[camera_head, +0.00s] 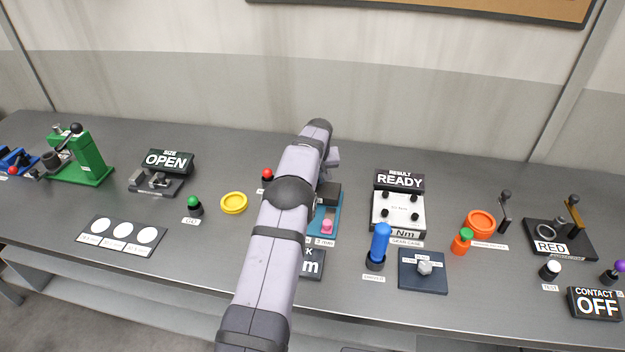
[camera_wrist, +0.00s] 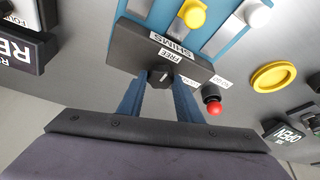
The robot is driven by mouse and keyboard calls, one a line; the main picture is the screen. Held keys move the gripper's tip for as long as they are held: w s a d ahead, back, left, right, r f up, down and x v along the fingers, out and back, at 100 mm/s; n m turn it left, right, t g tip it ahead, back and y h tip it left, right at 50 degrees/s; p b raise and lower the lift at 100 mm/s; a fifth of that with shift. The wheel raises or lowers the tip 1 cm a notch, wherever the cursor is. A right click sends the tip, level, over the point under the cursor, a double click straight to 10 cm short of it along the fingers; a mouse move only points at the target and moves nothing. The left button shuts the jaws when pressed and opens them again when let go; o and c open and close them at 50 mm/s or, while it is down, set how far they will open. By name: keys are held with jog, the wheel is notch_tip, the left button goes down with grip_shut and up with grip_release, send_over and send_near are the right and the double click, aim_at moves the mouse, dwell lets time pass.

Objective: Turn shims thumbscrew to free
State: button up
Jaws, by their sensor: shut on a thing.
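The shims block (camera_wrist: 165,48) is a dark bar labelled SHIMS, seen upside down in the wrist view. The black thumbscrew (camera_wrist: 160,76) sits on its near face, with a FREE label (camera_wrist: 172,56) beside it. My gripper (camera_wrist: 160,88) has its two blue fingers on either side of the thumbscrew and is shut on it. The fingers hide its sides, and I cannot tell its exact turn angle. In the head view my arm hides the gripper and thumbscrew; part of the dark block (camera_head: 328,191) shows on the blue base (camera_head: 325,221).
A red button (camera_wrist: 213,106) and a yellow ring (camera_wrist: 273,77) lie to the right. The READY box (camera_head: 399,209) and a blue-handled tool (camera_head: 379,243) stand right of my arm.

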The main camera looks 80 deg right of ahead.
jog(key=shift+n, duration=0.4)
jog(key=o, duration=1.1)
jog(key=shift+c, duration=0.2)
jog(key=shift+r, duration=0.1)
jog(key=b+v, duration=0.3)
jog(key=v, duration=0.4)
jog(key=shift+r, duration=0.1)
